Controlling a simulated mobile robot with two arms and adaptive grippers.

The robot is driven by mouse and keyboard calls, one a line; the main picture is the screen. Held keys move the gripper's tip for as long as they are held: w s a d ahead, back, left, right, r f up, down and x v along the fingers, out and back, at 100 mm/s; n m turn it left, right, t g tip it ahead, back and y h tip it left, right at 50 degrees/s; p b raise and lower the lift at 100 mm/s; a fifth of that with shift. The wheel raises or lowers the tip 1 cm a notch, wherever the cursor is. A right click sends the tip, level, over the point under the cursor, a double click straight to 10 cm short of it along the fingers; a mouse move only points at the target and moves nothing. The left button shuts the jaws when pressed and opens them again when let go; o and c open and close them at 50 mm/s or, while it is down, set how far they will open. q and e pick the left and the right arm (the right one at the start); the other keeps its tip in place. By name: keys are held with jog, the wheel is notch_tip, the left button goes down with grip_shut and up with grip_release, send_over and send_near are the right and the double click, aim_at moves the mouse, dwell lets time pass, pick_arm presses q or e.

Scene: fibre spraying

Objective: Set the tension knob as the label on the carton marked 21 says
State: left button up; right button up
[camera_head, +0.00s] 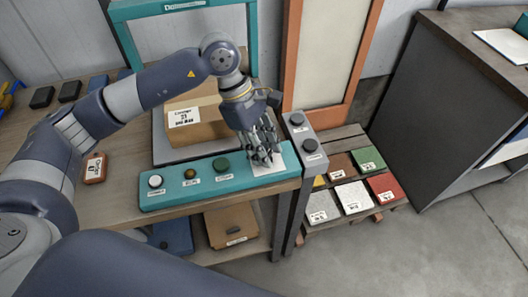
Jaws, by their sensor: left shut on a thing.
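A teal control panel (215,180) lies along the front edge of the workbench. It bears a white button (155,181), a small brown button (190,174), a green button (222,165) and a white dial plate (283,166) at its right end. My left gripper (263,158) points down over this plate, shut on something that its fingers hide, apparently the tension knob. The knob's pointer and setting cannot be seen. A brown carton (209,125) stands behind the panel, partly covered by my left arm. Its white label (184,117) is too small to read surely. My right gripper is not in view.
A grey post (304,143) with two dark knobs stands right of the panel. Colored sample tiles (354,197) lie on a pallet at right. A small orange-brown labelled item (94,168) lies on the bench at left. A dark cabinet (450,100) stands far right.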

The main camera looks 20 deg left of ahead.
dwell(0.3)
pick_arm(q)
jog(key=o, duration=1.1)
jog(key=shift+c, duration=0.2)
jog(key=v, duration=1.2)
jog(key=shift+w, duration=0.1)
